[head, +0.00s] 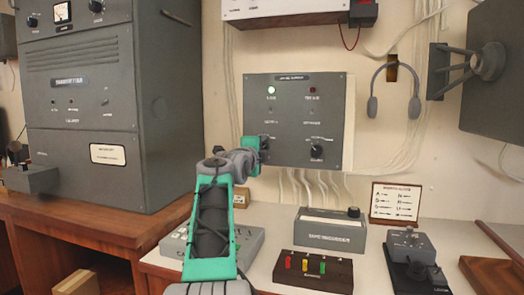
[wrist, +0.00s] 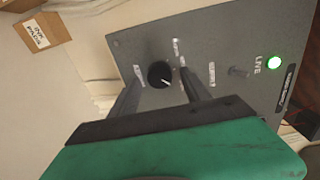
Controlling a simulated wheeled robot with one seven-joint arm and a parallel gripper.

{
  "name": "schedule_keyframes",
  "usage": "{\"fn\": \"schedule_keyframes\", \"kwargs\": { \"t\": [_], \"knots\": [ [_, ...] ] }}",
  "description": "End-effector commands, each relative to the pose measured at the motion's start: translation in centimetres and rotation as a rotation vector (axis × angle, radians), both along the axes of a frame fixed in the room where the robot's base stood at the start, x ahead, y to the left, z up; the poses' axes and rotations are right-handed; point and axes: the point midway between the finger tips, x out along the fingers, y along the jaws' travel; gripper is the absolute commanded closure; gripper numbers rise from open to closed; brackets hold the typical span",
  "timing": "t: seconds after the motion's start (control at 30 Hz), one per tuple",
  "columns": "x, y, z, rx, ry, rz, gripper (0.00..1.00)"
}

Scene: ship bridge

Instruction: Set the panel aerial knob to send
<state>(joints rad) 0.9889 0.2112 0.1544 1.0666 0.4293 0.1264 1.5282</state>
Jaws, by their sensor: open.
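The grey wall panel (head: 292,110) has a lit green lamp, a dark red lamp and two black knobs low down. My gripper (head: 262,146) is at its lower left knob and mostly hides that knob in the head view. In the wrist view the black knob (wrist: 160,74) sits on the panel (wrist: 215,45) with small labels around it, too blurred to read surely. Its white pointer mark faces the lower right of that picture. My open gripper (wrist: 160,90) has one finger on each side of the knob; I cannot tell if they touch it.
The panel's right knob (head: 317,150) is clear of my arm. Below are a grey box (head: 331,230), a block with coloured switches (head: 313,270) and a telegraph key (head: 412,262) on the desk. A tall grey cabinet (head: 90,110) stands left. Cables run under the panel.

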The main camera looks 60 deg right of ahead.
Motion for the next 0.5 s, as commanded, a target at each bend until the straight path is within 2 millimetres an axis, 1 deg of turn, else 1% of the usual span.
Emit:
{"fn": "schedule_keyframes", "kwargs": {
  "t": [0.13,0.33,0.4,0.5],
  "knots": [
    [-0.3,2.0,0.1,-0.003,-0.001,0.002,0.44],
    [-0.9,5.9,0.1,-0.002,-0.002,0.002,0.44],
    [-1.0,6.9,0.0,-0.001,-0.001,0.002,0.44],
    [-1.2,7.5,0.0,-0.001,-0.001,0.000,0.44]
  ]
}}
